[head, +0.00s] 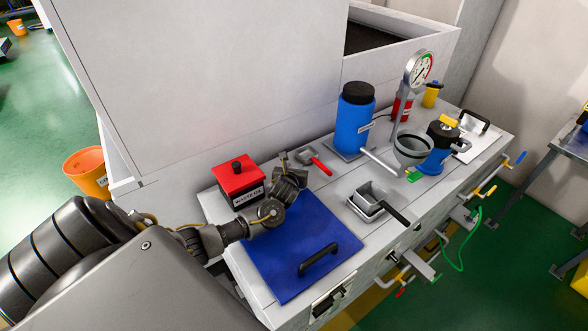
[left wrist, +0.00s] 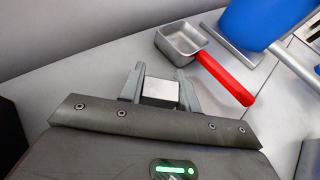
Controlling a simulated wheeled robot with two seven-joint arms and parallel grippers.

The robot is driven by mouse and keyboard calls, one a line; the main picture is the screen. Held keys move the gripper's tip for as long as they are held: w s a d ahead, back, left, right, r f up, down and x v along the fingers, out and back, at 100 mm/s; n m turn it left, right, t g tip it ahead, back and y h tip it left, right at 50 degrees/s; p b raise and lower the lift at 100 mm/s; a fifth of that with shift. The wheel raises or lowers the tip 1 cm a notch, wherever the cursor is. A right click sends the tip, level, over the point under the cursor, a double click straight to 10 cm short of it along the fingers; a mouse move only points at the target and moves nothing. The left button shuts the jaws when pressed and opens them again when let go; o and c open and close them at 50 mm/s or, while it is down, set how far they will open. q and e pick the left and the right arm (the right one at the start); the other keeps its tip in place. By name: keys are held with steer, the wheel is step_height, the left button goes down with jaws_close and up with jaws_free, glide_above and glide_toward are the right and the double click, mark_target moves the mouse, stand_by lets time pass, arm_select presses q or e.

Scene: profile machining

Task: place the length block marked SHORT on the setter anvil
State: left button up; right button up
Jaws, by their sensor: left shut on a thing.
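My left gripper (head: 284,163) is over the bench, beside the red box and short of the red-handled scoop. In the left wrist view my left gripper (left wrist: 161,88) is shut on a small metal block (left wrist: 160,91) with a bright, plain face. No marking is readable on it, so I cannot tell whether it is the SHORT block. A dial gauge (head: 418,70) stands on a post at the back right of the bench. I cannot clearly make out the setter anvil; the grey cup partly covers the area below the gauge. My right gripper is not in view.
A red waste oil box (head: 238,181) is left of the gripper. A red-handled scoop (head: 313,161), also in the left wrist view (left wrist: 181,41), lies ahead. A blue bottle (head: 355,125), a black-handled scoop (head: 368,203), a grey cup (head: 412,150) and a blue lid (head: 285,262) crowd the bench.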

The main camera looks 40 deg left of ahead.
arm_select(q)
steer(key=o, duration=1.1)
steer(key=shift+o, duration=0.2)
steer(key=shift+r, duration=0.1)
steer(key=shift+s+d+r, duration=0.15)
steer(key=shift+s+d, duration=0.05)
steer(key=shift+s, duration=0.1)
steer(key=p+v, duration=0.2)
steer(key=v, duration=0.9)
steer(key=shift+s, duration=0.15)
